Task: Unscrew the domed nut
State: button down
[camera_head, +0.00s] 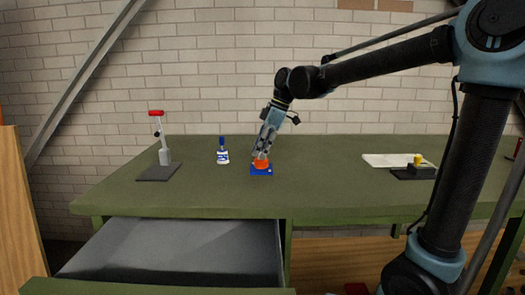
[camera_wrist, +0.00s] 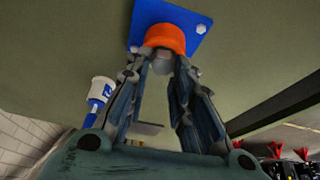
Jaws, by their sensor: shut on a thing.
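The domed nut (camera_wrist: 162,60) is a small grey piece at the end of an orange cylinder (camera_wrist: 165,38) in the wrist view. The orange cylinder stands on a blue plate (camera_wrist: 178,17), which has a pale bolt head (camera_wrist: 201,29) at one corner. My gripper (camera_wrist: 163,67) has its two fingers on either side of the nut and is shut on it. In the head view my gripper (camera_head: 261,156) points down at the orange cylinder (camera_head: 261,164) on the blue plate (camera_head: 263,172); the nut is hidden there.
A red-topped stand (camera_head: 163,157) is further left. A pale board (camera_head: 388,160) and a dark block with a yellow piece (camera_head: 417,161) lie right. The drawer (camera_head: 185,250) is open in front.

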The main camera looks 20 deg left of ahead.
jog(key=n, duration=0.2)
jog(key=n+g+h, duration=0.1)
jog(key=n, duration=0.2)
jog(key=shift+g, duration=0.3)
jog(key=shift+n, duration=0.7)
jog(key=n+g+h, duration=0.1)
jog(key=n, duration=0.3)
jog(key=shift+h, duration=0.4)
jog(key=shift+n+h, duration=0.5)
jog(key=shift+n, duration=0.5)
jog(key=n+h, duration=0.1)
jog(key=n, duration=0.2)
